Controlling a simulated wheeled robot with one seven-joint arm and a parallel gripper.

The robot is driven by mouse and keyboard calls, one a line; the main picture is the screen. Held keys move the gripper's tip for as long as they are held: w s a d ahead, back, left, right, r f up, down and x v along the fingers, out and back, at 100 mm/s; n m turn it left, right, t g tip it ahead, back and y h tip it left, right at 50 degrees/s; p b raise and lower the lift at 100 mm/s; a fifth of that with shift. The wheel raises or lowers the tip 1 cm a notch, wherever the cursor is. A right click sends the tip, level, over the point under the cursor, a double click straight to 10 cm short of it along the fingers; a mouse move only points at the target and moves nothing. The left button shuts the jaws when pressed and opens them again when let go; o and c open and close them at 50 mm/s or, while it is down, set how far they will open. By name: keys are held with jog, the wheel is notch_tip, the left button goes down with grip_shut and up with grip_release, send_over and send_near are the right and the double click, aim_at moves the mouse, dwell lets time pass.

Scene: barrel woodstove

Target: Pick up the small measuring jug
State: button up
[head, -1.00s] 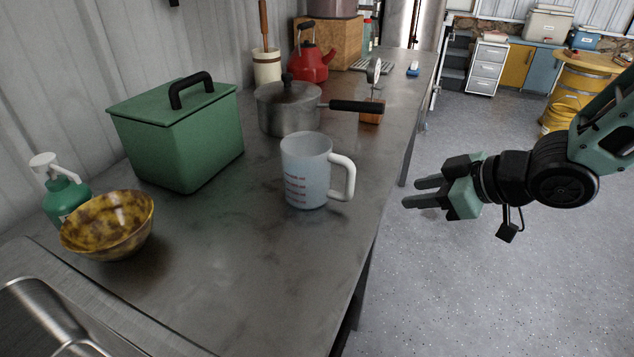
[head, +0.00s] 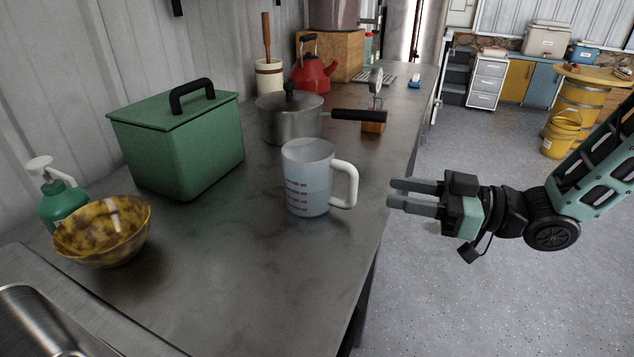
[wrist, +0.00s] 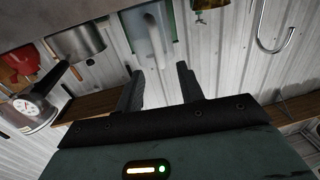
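The small measuring jug (head: 308,182) is translucent, with red markings and a white handle on its right side. It stands upright on the metal counter (head: 240,260), near its right edge. My gripper (head: 390,194) is to the right of the jug, off the counter edge, with its fingers pointing left toward the handle. A gap separates the fingertips from the handle. In the wrist view the gripper (wrist: 158,84) is open and empty, and the jug (wrist: 145,32) with its handle lies ahead, beyond the fingertips.
A green lidded box (head: 185,150) stands left of the jug, and a saucepan (head: 288,120) stands behind it, its black handle reaching right. A brown-yellow bowl (head: 103,232) and a green soap bottle (head: 60,200) are at the left. The counter in front of the jug is clear.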

aim_at(350, 205)
jog(key=x, duration=0.9)
jog(key=shift+f+p, duration=0.15)
jog(key=shift+p, duration=0.15)
jog(key=shift+c, duration=0.4)
grip_shut()
